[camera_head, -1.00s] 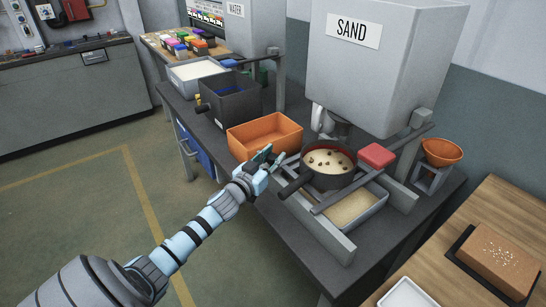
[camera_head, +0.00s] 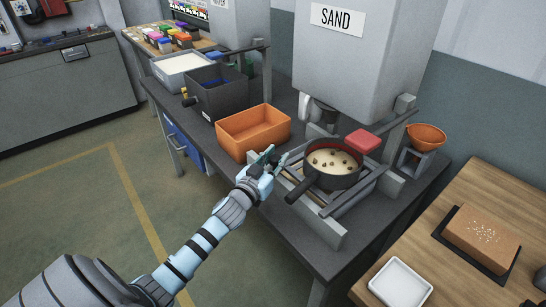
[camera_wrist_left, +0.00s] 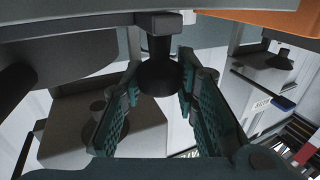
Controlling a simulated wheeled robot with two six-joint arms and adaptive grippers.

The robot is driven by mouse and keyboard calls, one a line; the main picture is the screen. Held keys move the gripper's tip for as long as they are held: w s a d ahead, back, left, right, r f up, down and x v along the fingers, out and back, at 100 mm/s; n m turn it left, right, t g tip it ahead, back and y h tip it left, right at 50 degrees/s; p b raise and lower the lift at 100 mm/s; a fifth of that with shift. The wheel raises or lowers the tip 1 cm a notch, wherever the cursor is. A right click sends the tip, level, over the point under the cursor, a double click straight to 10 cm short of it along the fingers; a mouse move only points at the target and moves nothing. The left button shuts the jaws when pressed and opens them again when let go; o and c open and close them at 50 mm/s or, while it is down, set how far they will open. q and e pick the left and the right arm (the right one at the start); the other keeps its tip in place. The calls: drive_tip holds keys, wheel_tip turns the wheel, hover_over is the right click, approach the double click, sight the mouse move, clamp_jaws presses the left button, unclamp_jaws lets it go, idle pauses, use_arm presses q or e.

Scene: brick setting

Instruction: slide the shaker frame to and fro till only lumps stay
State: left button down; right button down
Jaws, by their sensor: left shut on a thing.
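The dark round sieve pan (camera_head: 322,180) sits on the grey shaker frame (camera_head: 291,174) below the sand hopper (camera_head: 350,60). Pale sand (camera_head: 342,158) and several brown lumps lie in the pan. Its stub handle points toward lower left. My left gripper (camera_head: 270,160) is at the left end of the shaker frame, left of the pan. In the left wrist view its fingers (camera_wrist_left: 160,100) stand either side of a dark knob (camera_wrist_left: 158,75), shut on it. A pale catch tray (camera_head: 349,205) under the frame is mostly hidden by the pan. My right gripper is not in view.
An orange bin (camera_head: 253,143) stands close behind my left gripper. A red block (camera_head: 362,141) is behind the pan. Side rails (camera_head: 325,228) bound the frame. An orange bowl (camera_head: 426,131) stands at right. A brick (camera_head: 482,237) and white tray (camera_head: 410,289) occupy the wooden table.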

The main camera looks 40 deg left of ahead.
use_arm(q)
drive_tip(key=c, duration=1.3)
unclamp_jaws()
drive_tip(key=s, duration=0.8)
drive_tip(key=s+d, duration=0.1)
drive_tip(key=s, duration=0.3)
drive_tip(key=shift+d, duration=0.1)
